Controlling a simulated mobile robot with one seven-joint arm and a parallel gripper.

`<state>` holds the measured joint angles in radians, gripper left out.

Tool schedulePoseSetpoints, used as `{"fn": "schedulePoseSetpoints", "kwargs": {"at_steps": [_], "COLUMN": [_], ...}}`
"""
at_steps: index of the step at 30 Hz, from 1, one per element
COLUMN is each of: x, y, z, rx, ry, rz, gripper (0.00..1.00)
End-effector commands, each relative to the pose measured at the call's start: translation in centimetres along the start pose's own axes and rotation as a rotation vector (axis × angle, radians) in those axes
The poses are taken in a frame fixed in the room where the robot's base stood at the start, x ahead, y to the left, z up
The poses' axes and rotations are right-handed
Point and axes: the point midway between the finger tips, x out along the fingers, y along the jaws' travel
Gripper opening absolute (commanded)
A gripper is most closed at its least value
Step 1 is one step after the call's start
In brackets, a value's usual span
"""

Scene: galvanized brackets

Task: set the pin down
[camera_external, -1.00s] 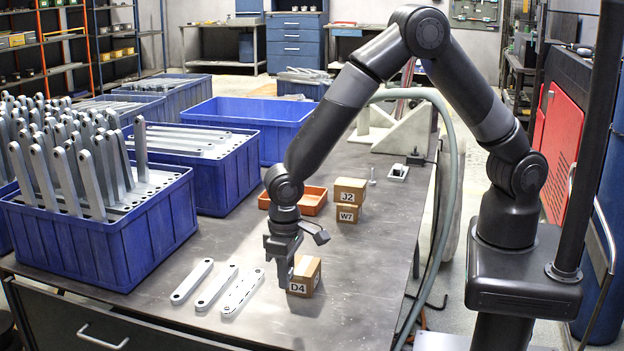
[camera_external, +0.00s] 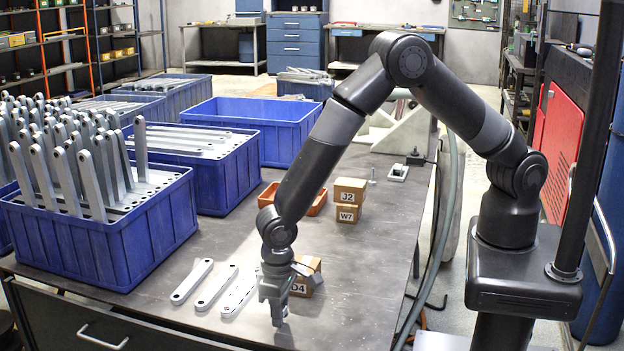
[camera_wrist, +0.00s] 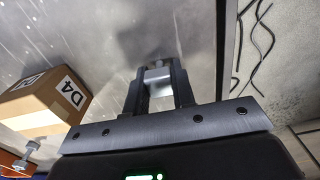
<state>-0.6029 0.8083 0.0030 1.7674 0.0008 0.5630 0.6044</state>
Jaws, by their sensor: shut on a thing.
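My gripper (camera_external: 277,318) is low over the front of the grey workbench (camera_external: 355,300), in front of the D4 box. In the wrist view its two fingers (camera_wrist: 158,84) are shut on the pin (camera_wrist: 158,74), a small pale metal piece between the tips. Most of the pin is hidden by the fingers. It cannot be made out in the external view. I cannot tell whether it touches the bench top.
The D4 carton (camera_external: 305,277) is close behind my gripper, partly hidden. Several flat galvanized brackets (camera_external: 192,281) lie to the left. Cartons J2 (camera_external: 350,190) and W7 (camera_external: 348,214) and an orange tray (camera_external: 318,202) are farther back. Blue crates (camera_external: 105,245) stand left. Bench right of the gripper is clear.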

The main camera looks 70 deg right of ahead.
Motion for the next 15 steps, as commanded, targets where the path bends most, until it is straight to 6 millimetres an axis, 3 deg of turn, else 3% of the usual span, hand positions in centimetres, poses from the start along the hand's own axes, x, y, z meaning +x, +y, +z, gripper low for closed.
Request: {"fn": "schedulePoseSetpoints", "kwargs": {"at_steps": [1, 2, 3, 9, 15], "x": [0.2, 0.25, 0.21, 0.19, 0.18], "y": [0.01, 0.01, 0.01, 0.01, 0.02], "z": [0.01, 0.01, 0.01, 0.02, 0.02], "rx": [0.0, 0.0, 0.0, 0.0, 0.0], "ry": [-0.001, -0.001, 0.0, -0.001, -0.001], "rz": [0.0, 0.001, 0.0, 0.0, 0.0], "gripper": [0.0, 0.24, 0.28, 0.44, 0.45]}}
